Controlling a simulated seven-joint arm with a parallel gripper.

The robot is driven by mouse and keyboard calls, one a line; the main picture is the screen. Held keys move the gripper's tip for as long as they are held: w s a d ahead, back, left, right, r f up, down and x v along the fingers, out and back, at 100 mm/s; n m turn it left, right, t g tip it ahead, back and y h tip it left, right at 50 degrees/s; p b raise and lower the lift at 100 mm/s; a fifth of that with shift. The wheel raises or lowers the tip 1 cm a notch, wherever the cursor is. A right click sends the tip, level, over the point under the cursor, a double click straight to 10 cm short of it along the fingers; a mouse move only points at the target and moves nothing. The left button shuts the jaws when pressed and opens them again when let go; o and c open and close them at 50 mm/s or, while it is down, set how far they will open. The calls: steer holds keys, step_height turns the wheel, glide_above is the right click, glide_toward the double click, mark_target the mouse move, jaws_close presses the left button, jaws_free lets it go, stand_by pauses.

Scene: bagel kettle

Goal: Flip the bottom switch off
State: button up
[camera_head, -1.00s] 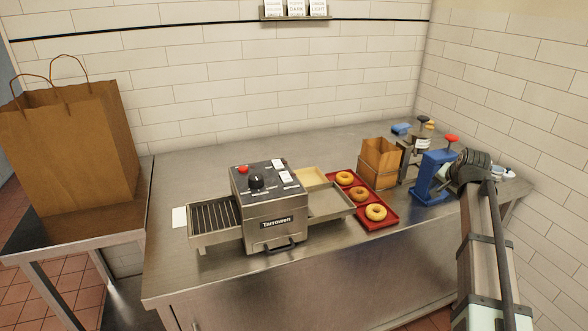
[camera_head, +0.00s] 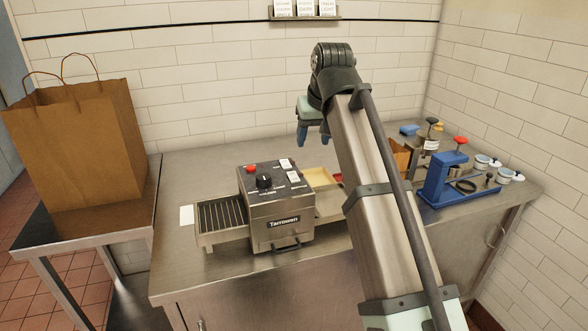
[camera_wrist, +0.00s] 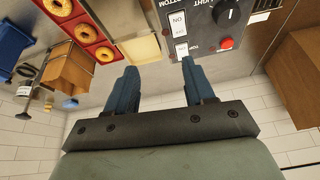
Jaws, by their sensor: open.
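The steel toaster (camera_head: 283,222) stands on the counter with a dark control panel. Two white switches sit on its right side, a rear one (camera_head: 286,164) and a front one (camera_head: 293,177). My gripper (camera_head: 312,134) is open and empty, pointing down above and behind the toaster's right side. Its blue fingers also show in the wrist view (camera_wrist: 160,86).
A beige tray (camera_wrist: 140,48) lies beside the toaster. The red tray (camera_wrist: 104,36) holds bagels and is mostly hidden by my arm in the head view. A blue press (camera_head: 447,185) stands at right, a large paper bag (camera_head: 75,145) at left.

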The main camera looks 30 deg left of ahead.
mark_target(293, 175)
steer(key=shift+n, duration=0.5)
steer(key=a+f, duration=0.1)
steer(key=f, duration=0.2)
steer(key=a+f, duration=0.2)
steer(key=f, duration=0.2)
steer(key=a+f, duration=0.2)
steer(key=f, duration=0.2)
steer(key=shift+w+a, duration=0.25)
steer(key=shift+w, duration=0.05)
steer(key=shift+c, duration=0.4)
